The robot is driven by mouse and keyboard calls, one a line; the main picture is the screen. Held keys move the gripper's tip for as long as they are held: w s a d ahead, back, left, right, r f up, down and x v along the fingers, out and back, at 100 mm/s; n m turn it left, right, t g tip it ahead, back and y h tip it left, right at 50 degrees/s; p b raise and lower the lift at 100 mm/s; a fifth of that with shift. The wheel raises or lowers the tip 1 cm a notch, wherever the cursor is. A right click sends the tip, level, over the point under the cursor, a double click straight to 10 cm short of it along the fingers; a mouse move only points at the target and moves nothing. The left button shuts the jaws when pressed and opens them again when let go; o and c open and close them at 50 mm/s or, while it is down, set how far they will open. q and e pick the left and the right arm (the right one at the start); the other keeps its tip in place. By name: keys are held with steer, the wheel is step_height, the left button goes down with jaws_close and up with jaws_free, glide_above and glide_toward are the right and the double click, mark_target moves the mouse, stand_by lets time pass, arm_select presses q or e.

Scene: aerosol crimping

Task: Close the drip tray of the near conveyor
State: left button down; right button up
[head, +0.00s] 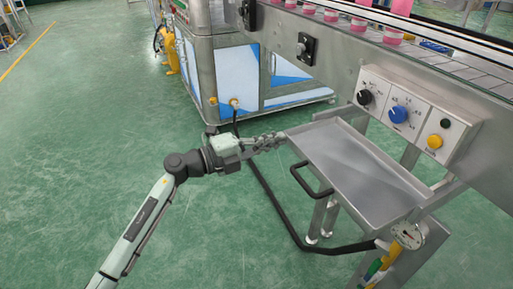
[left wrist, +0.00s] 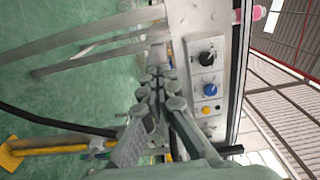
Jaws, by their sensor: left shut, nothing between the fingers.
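The drip tray (head: 352,168) is a shallow steel tray under the near conveyor (head: 345,70). It sticks out from below the conveyor's side toward the left and front. A black bar handle (head: 312,179) is on its front left edge. My left gripper (head: 280,138) is shut and empty, beside the tray's far left corner and beyond the handle. I cannot tell whether it touches the tray edge. In the left wrist view the shut fingers (left wrist: 160,75) fill the middle and the tray is not clearly visible. My right gripper is in neither view.
A control panel (head: 413,115) with knobs and buttons sits above the tray; it also shows in the left wrist view (left wrist: 208,75). A round gauge (head: 409,235) is at the tray's near end. A black hose (head: 275,205) runs below. Green floor at left is clear.

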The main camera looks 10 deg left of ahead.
arm_select(q)
glide_toward(338, 121)
steer(key=x, duration=0.3)
steer(key=shift+p, duration=0.3)
steer(key=b+x, duration=0.1)
steer(key=x, duration=0.6)
steer(key=shift+w+d, duration=0.15)
steer(key=shift+d, duration=0.1)
steer(key=shift+w+d+b, duration=0.25)
steer(key=shift+d+b, duration=0.05)
steer(key=shift+r, duration=0.1)
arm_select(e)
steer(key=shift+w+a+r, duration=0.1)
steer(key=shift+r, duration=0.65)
arm_select(q)
steer(key=shift+r, duration=0.1)
